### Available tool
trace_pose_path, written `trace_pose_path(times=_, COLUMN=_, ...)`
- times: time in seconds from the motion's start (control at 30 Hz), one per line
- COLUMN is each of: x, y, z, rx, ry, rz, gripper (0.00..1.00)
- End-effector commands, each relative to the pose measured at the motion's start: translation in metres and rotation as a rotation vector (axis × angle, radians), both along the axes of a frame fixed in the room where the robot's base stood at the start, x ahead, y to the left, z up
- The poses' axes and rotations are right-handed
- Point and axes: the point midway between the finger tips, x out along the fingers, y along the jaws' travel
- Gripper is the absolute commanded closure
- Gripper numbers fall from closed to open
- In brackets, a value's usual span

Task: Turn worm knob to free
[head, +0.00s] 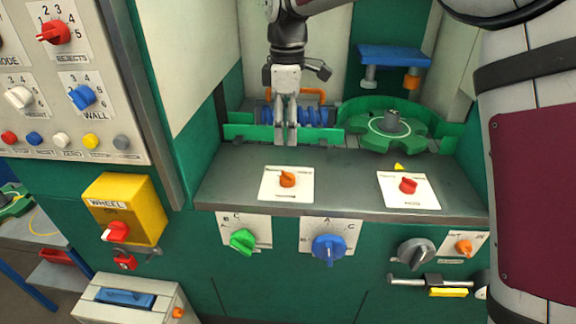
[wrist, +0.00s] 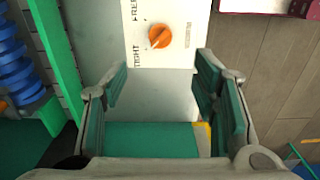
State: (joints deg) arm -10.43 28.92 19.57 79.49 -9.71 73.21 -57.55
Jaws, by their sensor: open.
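The orange knob (head: 287,179) sits on a white label plate (head: 273,191) on the grey bench top, in front of the blue worm screw (head: 310,116). In the wrist view the orange knob (wrist: 160,36) is beyond my fingertips, with FREE at the plate's upper left and TIGHT at its lower left.
A red knob (head: 408,186) on another plate stands to the right on the bench. Behind it is a green star wheel (head: 390,130). Low green rails (head: 248,131) stand near my gripper. Green (head: 242,240) and blue (head: 329,249) knobs are on the front panel.

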Motion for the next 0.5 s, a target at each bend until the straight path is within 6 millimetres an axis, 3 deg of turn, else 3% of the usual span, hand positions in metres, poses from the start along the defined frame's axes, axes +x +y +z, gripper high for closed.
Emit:
trace_pose_path(times=0.17, x=-0.002, y=-0.001, z=-0.024, rx=-0.002, ry=0.004, rz=0.0, gripper=0.46)
trace_pose_path(times=0.5, x=-0.002, y=0.0, z=-0.09, rx=-0.002, ry=0.004, rz=0.0, gripper=0.46)
